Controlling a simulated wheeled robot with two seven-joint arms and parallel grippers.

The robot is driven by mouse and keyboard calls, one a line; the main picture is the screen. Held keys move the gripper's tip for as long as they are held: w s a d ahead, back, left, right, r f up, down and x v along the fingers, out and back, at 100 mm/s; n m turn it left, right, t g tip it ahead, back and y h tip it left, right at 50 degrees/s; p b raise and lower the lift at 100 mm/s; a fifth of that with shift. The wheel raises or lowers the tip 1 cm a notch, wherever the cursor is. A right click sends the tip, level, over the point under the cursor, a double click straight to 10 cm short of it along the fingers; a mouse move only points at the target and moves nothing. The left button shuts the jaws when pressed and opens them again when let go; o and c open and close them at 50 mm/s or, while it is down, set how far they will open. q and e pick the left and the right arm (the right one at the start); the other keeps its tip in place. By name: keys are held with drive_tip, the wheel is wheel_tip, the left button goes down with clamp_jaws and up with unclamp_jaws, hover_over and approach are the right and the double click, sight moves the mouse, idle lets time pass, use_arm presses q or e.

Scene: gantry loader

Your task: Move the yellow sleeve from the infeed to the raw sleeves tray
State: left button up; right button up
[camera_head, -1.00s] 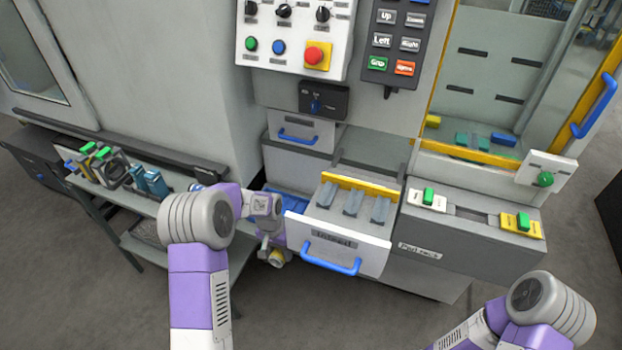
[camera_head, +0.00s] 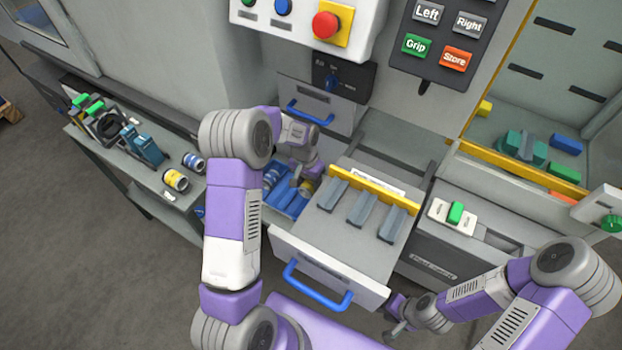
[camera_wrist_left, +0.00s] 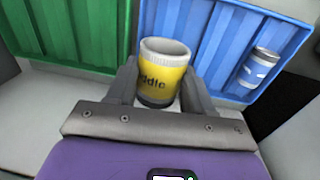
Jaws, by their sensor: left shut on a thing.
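The yellow sleeve (camera_wrist_left: 163,75), a yellow cylinder with a white rim and dark base, stands between the fingers of my left gripper (camera_wrist_left: 160,92) in the left wrist view. The gripper is shut on it. In the head view my left gripper (camera_head: 300,178) is partly hidden by its arm, over or beside a blue tray (camera_head: 293,206) left of the drawer. The blue tray (camera_wrist_left: 215,42) is just beyond the sleeve in the wrist view, with a blue-and-white sleeve (camera_wrist_left: 260,67) in it. I cannot read a tray label. My right gripper (camera_head: 397,318) is low, right of the drawer; its jaws are unclear.
An open drawer (camera_head: 310,262) with grey V-blocks and a blue handle stands beside the blue tray. A green tray (camera_wrist_left: 65,30) adjoins in the wrist view. The control panel (camera_head: 440,40) overhangs behind.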

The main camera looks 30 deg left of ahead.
use_arm(q)
drive_tip(key=shift+w+f+b, duration=0.15)
drive_tip(key=shift+f+b, duration=2.45)
drive_tip(key=shift+f, duration=1.35)
drive_tip(key=o, duration=1.3)
drive_tip(key=shift+o, duration=0.2)
drive_tip(key=r+p, duration=0.1)
drive_tip(key=r, duration=0.4)
drive_tip(key=r+p, duration=0.1)
drive_tip(key=r, duration=0.1)
drive_tip(key=shift+a+r+p, duration=0.3)
drive_tip(key=shift+a+p, duration=0.05)
drive_tip(key=shift+f, duration=0.1)
